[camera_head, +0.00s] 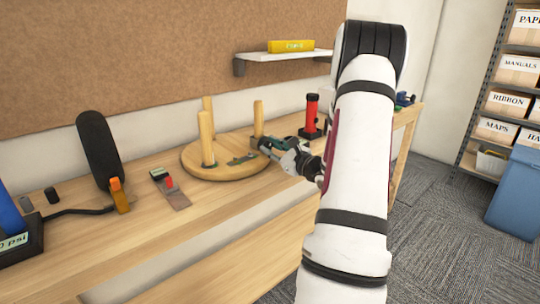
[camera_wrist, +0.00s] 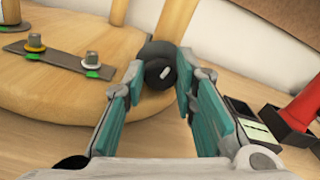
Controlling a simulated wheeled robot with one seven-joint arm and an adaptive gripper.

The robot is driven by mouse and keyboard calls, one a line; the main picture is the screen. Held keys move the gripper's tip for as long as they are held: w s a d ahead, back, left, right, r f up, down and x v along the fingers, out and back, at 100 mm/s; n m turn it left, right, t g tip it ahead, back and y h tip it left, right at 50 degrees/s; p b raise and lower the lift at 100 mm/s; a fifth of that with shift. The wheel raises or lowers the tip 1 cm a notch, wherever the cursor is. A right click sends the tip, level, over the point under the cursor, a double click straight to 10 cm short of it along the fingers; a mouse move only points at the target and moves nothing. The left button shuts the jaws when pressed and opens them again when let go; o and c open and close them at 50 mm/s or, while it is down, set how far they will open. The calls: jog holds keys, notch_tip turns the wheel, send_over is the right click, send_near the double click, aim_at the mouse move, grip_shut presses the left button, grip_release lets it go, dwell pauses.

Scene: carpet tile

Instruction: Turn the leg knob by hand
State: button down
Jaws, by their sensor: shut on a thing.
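A round wooden stool seat (camera_head: 215,174) lies upside down on the bench, its legs pointing up. The leg knob (camera_wrist: 158,66) is black and round with a small white mark, at the seat's edge in front of a wooden leg (camera_wrist: 170,22). My gripper (camera_wrist: 160,82) has its teal fingers on either side of the knob and is shut on it. In the head view, my gripper (camera_head: 264,146) reaches the right side of the seat, and I cannot make out the knob there.
A grey metal plate (camera_wrist: 62,57) with two bolts lies on the seat. A red tool (camera_head: 311,113) stands on a dark base to the right. A small plate with a red part (camera_head: 171,188) and a black upright pad (camera_head: 98,150) are left. A shelf (camera_head: 284,56) hangs above.

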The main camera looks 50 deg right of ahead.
jog(key=shift+n, duration=0.4)
jog(key=c, duration=1.3)
grip_release()
jog(key=shift+m, duration=0.3)
